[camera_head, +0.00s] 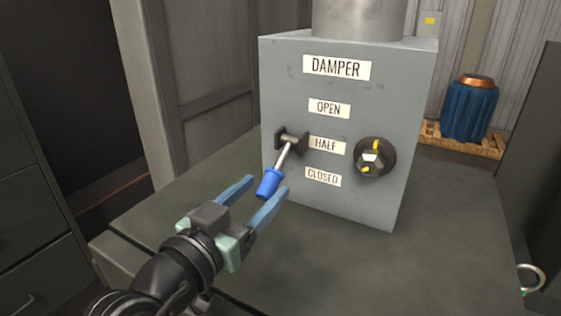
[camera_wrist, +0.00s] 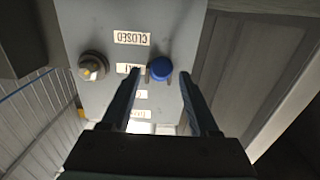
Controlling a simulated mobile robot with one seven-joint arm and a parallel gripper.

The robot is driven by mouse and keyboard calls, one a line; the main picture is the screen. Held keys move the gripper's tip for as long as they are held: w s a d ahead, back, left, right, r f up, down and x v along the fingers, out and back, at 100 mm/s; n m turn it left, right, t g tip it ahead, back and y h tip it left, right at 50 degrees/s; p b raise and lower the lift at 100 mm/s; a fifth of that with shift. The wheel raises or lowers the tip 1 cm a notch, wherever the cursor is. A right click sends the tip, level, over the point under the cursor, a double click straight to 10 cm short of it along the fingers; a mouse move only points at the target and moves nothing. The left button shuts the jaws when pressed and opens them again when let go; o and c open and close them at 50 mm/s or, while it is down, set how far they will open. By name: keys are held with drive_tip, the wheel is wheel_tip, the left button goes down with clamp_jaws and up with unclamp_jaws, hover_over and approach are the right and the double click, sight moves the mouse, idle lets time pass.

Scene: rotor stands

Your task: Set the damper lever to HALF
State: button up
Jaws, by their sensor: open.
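The damper lever (camera_head: 287,155) has a metal shaft on a dark pivot bracket and a blue grip (camera_head: 269,183). It juts out from the grey damper box (camera_head: 400,100), beside the HALF label (camera_head: 327,145). In the wrist view the blue grip (camera_wrist: 161,70) is seen nearly end-on, about level with the partly hidden HALF label (camera_wrist: 125,69). The OPEN label (camera_head: 329,108) is above and the CLOSED label (camera_head: 323,177) below. My gripper (camera_head: 264,186) is open, with one finger on each side of the blue grip; I cannot tell whether either touches it.
A black dial (camera_head: 375,157) with yellow marks is on the box, right of the labels. The box stands on a dark green bench top (camera_head: 330,260). A blue motor-like object (camera_head: 469,110) sits on a wooden pallet (camera_head: 490,147) behind. The bench top left of the box is clear.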

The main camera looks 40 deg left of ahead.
sight(280, 168)
drive_tip(key=p+x, duration=0.2)
drive_tip(key=x, duration=0.4)
drive_tip(key=shift+w+a, duration=0.2)
drive_tip(key=shift+w, duration=0.15)
clamp_jaws()
idle(1.1)
